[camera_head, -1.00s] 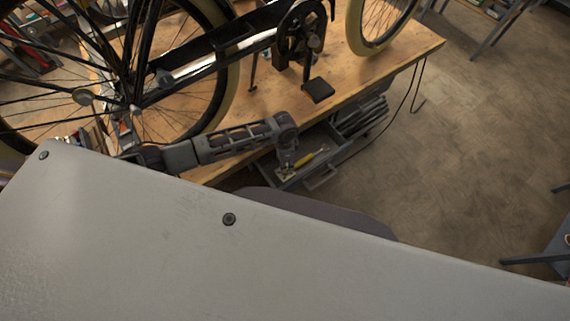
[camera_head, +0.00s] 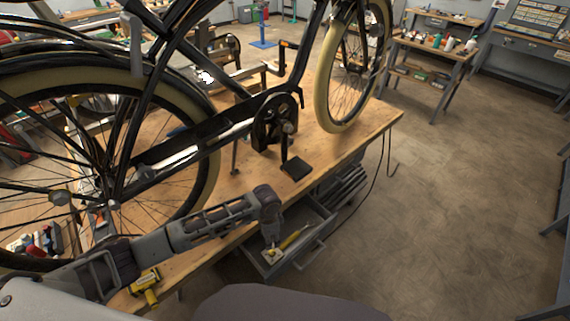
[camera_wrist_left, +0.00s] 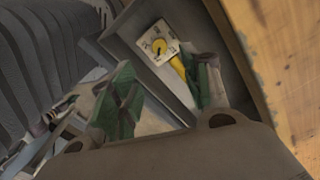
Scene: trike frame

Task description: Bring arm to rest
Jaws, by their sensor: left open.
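My left arm (camera_head: 205,222) reaches in from the lower left along the bench's front edge. Its gripper (camera_head: 271,238) points down over an open grey drawer (camera_head: 312,252) under the bench. A gauge with a white face and yellow parts (camera_wrist_left: 158,43) lies in the drawer beyond the fingers. My right arm and gripper are not in view.
A black bicycle-like frame with cream-tyred wheels (camera_head: 327,100) stands on the wooden bench (camera_head: 375,122). A pedal (camera_head: 296,168) juts out above the drawer. A yellow tool (camera_head: 145,286) lies near the bench's front corner. The floor to the right (camera_head: 440,200) is clear.

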